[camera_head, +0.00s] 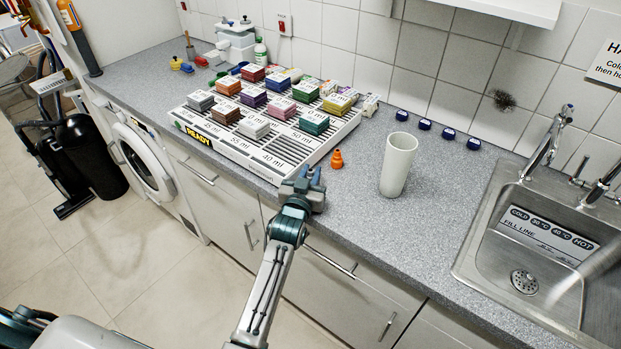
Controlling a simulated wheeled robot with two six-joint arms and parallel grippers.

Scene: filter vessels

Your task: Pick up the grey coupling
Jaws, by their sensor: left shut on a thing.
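My left gripper (308,180) is at the front edge of the counter, just in front of the ready tray's right corner. Its blue fingertips point up and away, and it is shut on a small grey thing, apparently the grey coupling, mostly hidden by the fingers. An orange coupling (337,160) stands upright on the counter, a little beyond and to the right of the gripper, apart from it. My right gripper is not in view.
A white slotted tray (265,160) marked READY holds several coloured blocks. A pale cylindrical vessel (397,165) stands right of the orange coupling. Several dark blue caps (424,124) line the wall. A steel sink (525,250) is at the right. The counter between vessel and sink is clear.

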